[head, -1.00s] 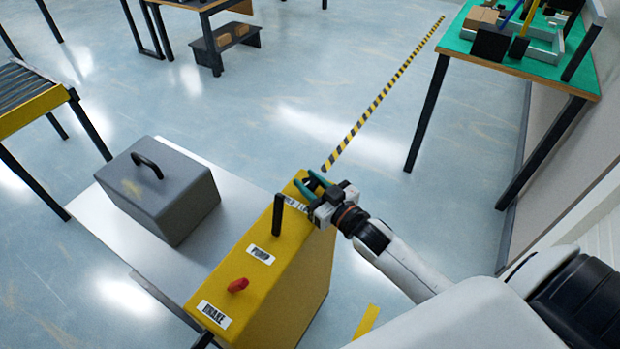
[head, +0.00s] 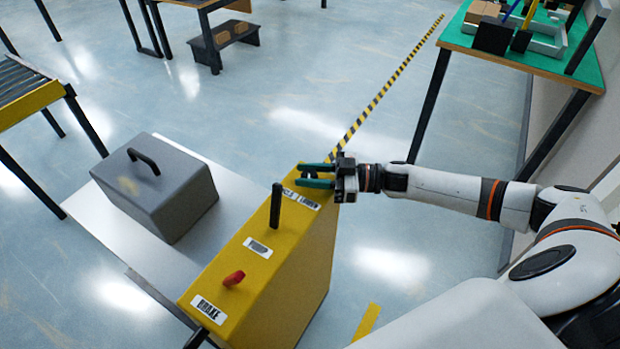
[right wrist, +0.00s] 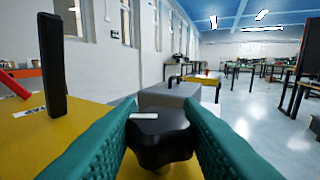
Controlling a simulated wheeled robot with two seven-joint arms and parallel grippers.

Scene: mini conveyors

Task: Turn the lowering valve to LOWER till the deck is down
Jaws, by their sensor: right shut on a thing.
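The lowering valve's dark lobed knob (right wrist: 160,132) shows in the right wrist view between the teal fingers, with a white mark on top. My right gripper (head: 312,175) is shut on it at the far end of the yellow housing (head: 285,255). In the head view the fingers mostly hide the knob. The label with LOWER (head: 301,199) lies beside it, partly readable. The grey deck (head: 115,215) lies left of the housing and carries a grey block with a black handle (head: 175,195). The deck's height above the floor is hard to judge. My left gripper is not in view.
On the housing, a black upright lever (head: 276,208) stands near the PUMP label, and a red lever (head: 234,278) near the BRAKE label. A green-topped table (head: 585,72) is at upper right, a roller conveyor (head: 28,100) at left. The floor beyond the housing is open.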

